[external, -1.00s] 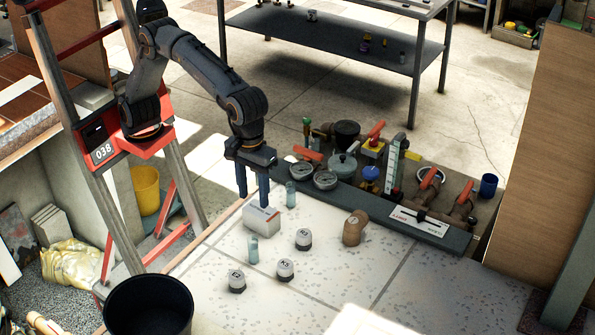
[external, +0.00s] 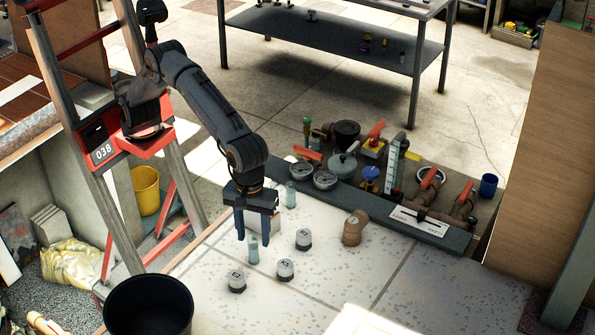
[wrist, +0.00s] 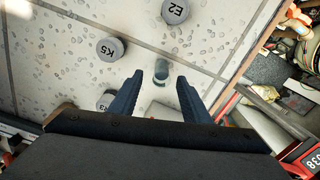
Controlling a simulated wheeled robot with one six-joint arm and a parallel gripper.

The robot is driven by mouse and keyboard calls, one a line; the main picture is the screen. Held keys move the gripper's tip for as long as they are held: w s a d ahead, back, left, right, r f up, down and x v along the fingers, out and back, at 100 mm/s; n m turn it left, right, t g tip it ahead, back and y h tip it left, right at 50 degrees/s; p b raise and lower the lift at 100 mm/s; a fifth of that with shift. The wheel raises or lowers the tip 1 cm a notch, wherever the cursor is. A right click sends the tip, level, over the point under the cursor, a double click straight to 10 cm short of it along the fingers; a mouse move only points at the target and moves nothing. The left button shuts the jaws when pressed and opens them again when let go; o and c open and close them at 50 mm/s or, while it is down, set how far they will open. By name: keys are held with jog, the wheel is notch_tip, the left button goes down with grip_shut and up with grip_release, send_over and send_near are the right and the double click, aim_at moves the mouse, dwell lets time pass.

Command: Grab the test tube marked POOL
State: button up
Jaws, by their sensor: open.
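Two small pale-blue test tubes stand upright on the light speckled slab (external: 400,285). The nearer test tube (external: 253,256) is just below and between the fingertips of my gripper (external: 253,240). The farther test tube (external: 291,195) stands behind my gripper to the right. No POOL marking is readable on either. In the wrist view a tube (wrist: 162,66) shows from above, just ahead of the gap between my spread fingers (wrist: 159,80). My gripper is open and empty.
Grey-capped weights stand near the tube: E2 (external: 237,282), K5 (external: 285,269) and a third (external: 303,239). A white box (external: 275,222) is mostly hidden behind my gripper. A black bucket (external: 148,308) is front left.

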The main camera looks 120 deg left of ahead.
aim_at(254, 248)
jog(key=shift+s+f+p, duration=0.2)
jog(key=shift+f+p, duration=1.05)
jog(key=shift+f, duration=1.9)
grip_shut()
jog(key=shift+r, duration=0.15)
